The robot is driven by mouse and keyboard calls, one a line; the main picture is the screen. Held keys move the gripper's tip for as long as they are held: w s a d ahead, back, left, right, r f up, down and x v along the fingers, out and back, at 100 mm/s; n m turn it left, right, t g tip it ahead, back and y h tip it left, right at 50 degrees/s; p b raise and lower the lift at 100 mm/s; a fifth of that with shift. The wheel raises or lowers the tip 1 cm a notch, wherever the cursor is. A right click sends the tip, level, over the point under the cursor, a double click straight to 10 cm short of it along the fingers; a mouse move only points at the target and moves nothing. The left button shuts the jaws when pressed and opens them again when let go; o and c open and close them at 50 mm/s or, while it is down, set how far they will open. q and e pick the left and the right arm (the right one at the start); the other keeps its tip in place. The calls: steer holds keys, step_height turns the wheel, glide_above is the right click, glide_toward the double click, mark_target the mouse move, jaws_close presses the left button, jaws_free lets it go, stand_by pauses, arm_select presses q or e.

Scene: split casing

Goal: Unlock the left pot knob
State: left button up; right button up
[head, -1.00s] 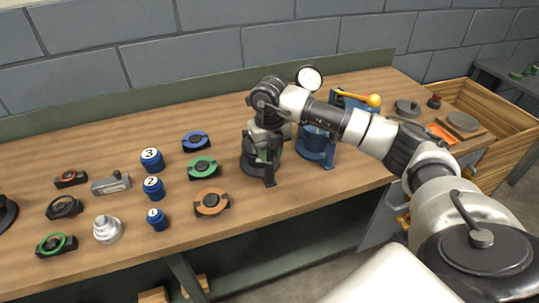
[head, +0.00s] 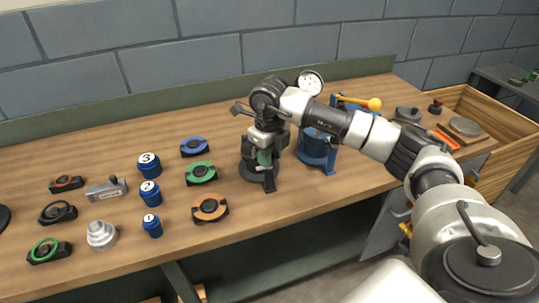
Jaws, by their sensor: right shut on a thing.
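The left pot (head: 248,170) is a dark grey holder standing on the bench, right of the middle. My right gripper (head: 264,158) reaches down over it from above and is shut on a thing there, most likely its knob. The wrist and fingers hide the knob and much of the pot's top, so I cannot tell how the knob is turned. A dark bar sticks out to the left beside the wrist. A similar blue pot (head: 313,155) stands just to the right, partly behind my right arm. My left gripper is not in view.
A round dial gauge (head: 310,82) and a yellow-knobbed lever (head: 374,105) stand behind the arm. The front middle of the bench is clear.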

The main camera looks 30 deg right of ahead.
steer(key=shift+r, duration=0.1)
steer(key=o, duration=0.9)
step_height(320, 180, up, 11)
steer(key=shift+f+b, duration=0.15)
steer(key=shift+b, duration=0.5)
